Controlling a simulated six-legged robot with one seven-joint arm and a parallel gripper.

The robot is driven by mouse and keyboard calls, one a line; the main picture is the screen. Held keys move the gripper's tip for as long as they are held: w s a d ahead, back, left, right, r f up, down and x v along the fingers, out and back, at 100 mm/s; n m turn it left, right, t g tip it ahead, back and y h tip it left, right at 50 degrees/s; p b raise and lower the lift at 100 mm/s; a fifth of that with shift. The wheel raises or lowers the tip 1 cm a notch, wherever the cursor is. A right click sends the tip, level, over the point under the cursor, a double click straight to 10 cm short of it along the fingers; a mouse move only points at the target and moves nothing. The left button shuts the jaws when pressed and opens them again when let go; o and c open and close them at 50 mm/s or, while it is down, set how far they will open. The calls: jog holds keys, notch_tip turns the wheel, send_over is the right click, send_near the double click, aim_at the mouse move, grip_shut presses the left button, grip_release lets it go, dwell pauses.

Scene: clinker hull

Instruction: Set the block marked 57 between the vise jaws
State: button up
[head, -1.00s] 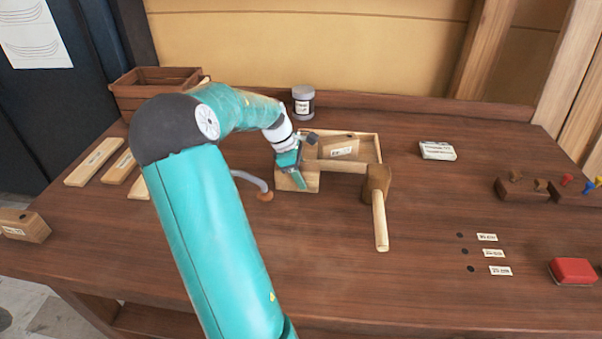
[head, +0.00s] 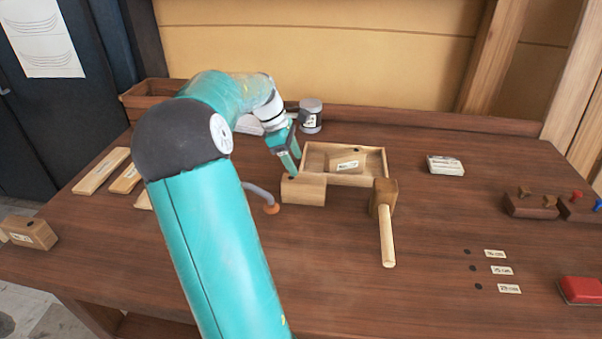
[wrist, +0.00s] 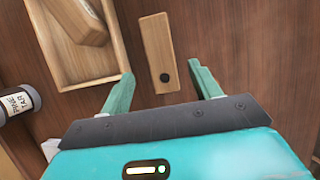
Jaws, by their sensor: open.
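A plain wooden block (head: 304,191) with a dark hole in its top lies on the bench, in front of the tray; no mark on it is readable. A second block (head: 347,163) with a pale label lies in the tray, and a third labelled block (head: 32,234) sits at the far left edge. I cannot read which is 57. My gripper (head: 291,166) is open and empty just above the plain block's rear. In the wrist view the fingers (wrist: 161,73) stand on either side of the holed end of that block (wrist: 157,40). I cannot make out the vise jaws.
The tray (head: 376,167), a mallet (head: 387,238) and a jar (head: 310,117) stand close around. A grey curved rod (head: 258,193) with an orange end is left of the plain block. Wooden strips (head: 101,171) lie left. The bench front right of centre is mostly clear.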

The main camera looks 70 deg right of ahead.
jog(key=shift+v, duration=0.85)
